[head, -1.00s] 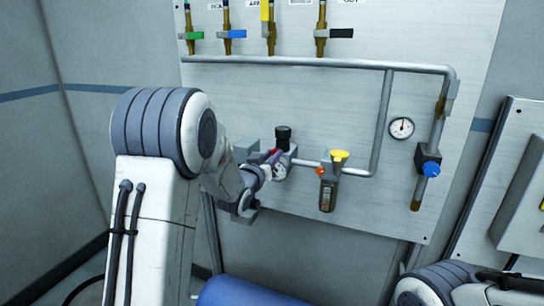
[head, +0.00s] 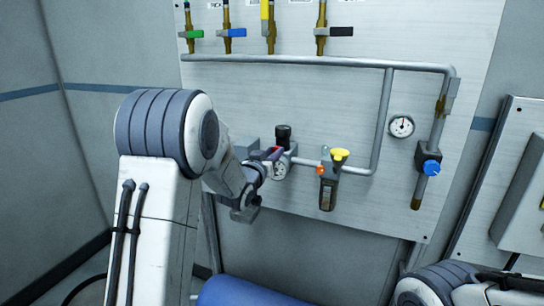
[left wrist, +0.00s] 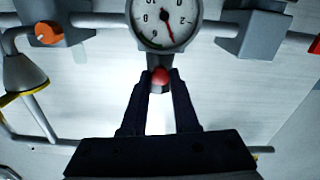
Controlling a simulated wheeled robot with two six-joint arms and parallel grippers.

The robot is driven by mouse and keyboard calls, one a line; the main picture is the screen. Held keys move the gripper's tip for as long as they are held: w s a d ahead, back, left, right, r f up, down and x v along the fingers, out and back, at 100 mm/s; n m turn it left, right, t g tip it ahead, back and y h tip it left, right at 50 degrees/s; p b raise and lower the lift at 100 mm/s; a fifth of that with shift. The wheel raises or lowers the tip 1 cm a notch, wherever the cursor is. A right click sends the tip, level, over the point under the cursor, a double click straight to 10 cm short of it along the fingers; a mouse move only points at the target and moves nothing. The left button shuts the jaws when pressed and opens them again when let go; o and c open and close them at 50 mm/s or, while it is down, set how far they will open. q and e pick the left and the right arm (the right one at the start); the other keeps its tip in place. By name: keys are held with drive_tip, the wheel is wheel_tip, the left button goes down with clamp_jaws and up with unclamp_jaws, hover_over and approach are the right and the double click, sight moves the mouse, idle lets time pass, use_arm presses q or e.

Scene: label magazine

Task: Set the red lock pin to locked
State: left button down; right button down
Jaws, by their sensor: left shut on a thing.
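The red lock pin (left wrist: 160,76) shows as a small red ball at the tips of my left gripper (left wrist: 160,82) in the left wrist view. The two dark fingers are shut on it from both sides. Just past it is a round white gauge (left wrist: 165,18), upside down in that view. In the head view my left gripper (head: 268,157) is at the regulator with the black knob (head: 283,134). Only a little dark red shows there, and the fingers hide most of the pin. My right gripper is out of view; only part of its arm shows at lower right.
A filter with a yellow top (head: 340,155) and an orange knob (head: 320,170) sit right of the regulator on the grey pipe (head: 380,125). A second gauge (head: 401,126) and a blue-handled valve (head: 431,168) are farther right. A blue cylinder (head: 245,292) lies below.

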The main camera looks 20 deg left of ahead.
use_arm(q)
drive_tip(key=shift+w, duration=0.4)
drive_tip(key=c, duration=0.6)
unclamp_jaws()
drive_tip(key=shift+c, duration=0.2)
drive_tip(key=s+b, duration=0.2)
drive_tip(key=s, duration=0.8)
drive_tip(key=shift+s+a, duration=0.15)
drive_tip(key=shift+s, duration=0.05)
